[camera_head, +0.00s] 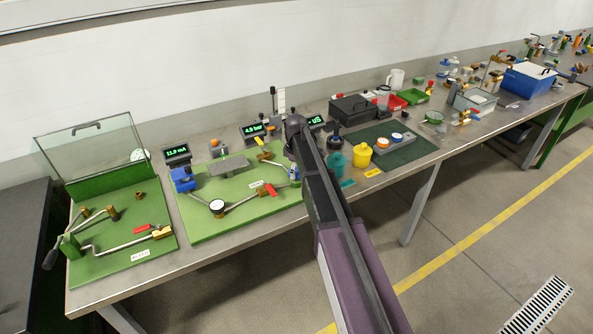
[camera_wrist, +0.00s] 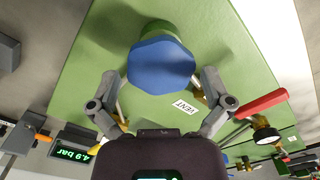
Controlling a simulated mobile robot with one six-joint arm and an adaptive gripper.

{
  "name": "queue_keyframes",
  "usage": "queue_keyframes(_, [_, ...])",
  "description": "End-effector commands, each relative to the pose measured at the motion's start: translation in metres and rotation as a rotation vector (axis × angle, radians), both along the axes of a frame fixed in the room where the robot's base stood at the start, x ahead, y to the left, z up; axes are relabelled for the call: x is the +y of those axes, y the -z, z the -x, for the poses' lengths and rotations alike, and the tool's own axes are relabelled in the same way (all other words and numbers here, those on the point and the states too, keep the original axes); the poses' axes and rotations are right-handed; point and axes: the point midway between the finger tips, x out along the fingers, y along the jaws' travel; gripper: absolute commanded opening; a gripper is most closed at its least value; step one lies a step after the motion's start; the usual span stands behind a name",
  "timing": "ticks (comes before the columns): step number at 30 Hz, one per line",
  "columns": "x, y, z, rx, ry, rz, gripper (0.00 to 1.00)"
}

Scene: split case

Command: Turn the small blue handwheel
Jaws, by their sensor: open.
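My gripper (camera_wrist: 160,82) is open, with one finger to the left and one to the right of the wheel's lower half. Gaps show between the fingers and the wheel, and I cannot tell how their depth compares. A white VENT label (camera_wrist: 184,106) lies just below right of the wheel. In the head view my arm hides most of this spot; only a small bluish part (camera_head: 294,172) shows beside it.
A 4.9 bar display (camera_wrist: 73,153) is at lower left. In the head view a yellow container (camera_head: 362,156) and a teal one (camera_head: 336,163) stand right of my arm.

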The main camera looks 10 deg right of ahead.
Motion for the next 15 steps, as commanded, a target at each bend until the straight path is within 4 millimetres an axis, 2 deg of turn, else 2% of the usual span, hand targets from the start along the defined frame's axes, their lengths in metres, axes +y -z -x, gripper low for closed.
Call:
queue_keyframes(8, [-0.0001, 0.0000, 0.0000, 0.000, 0.020, 0.000, 1.00])
queue_keyframes(15, [-0.0001, 0.0000, 0.0000, 0.000, 0.109, 0.000, 1.00])
